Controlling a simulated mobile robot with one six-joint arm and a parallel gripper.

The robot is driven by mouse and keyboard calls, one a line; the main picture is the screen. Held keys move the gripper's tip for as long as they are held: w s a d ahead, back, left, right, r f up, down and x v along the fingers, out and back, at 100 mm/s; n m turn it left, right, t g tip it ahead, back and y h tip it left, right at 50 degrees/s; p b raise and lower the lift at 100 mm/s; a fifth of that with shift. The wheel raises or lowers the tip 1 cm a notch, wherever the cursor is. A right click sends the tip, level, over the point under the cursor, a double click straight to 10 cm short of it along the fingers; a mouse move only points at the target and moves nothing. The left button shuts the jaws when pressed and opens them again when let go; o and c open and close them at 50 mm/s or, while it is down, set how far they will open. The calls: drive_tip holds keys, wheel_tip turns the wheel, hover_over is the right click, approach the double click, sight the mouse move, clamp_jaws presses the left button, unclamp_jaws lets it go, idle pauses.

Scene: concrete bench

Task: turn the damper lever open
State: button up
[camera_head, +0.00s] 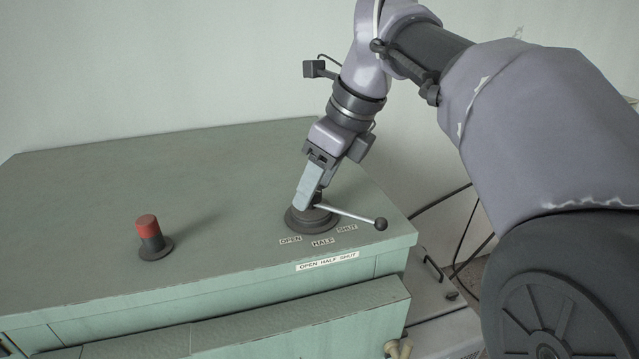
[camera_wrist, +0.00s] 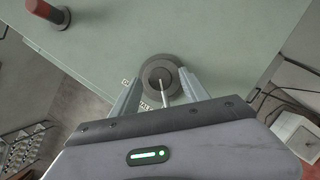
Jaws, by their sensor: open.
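The damper lever (camera_head: 345,214) is a thin metal rod with a dark ball knob at its end. It runs from a round dark base (camera_head: 309,219) on the green cabinet top toward the right, with the knob beyond the SHUT label (camera_head: 347,228). The OPEN label (camera_head: 290,240) and HALF label (camera_head: 323,243) lie in front of the base. My gripper (camera_head: 306,201) points down at the base. In the wrist view my gripper (camera_wrist: 159,88) is open, with its fingers on either side of the base and the rod between them. The knob is hidden there. Contact cannot be told.
A red-topped dark post (camera_head: 150,236) stands on the cabinet top (camera_head: 80,200) to the left. It also shows in the wrist view (camera_wrist: 48,13). A printed strip (camera_head: 327,261) is on the cabinet's front edge. The cabinet top between post and lever is clear.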

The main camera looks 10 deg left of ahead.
drive_tip(key=shift+w+a+f, duration=0.1)
drive_tip(key=shift+w+a, duration=0.05)
drive_tip(key=shift+a, duration=0.15)
drive_tip(key=shift+d, duration=0.2)
drive_tip(key=c, duration=0.6)
clamp_jaws()
idle(0.3)
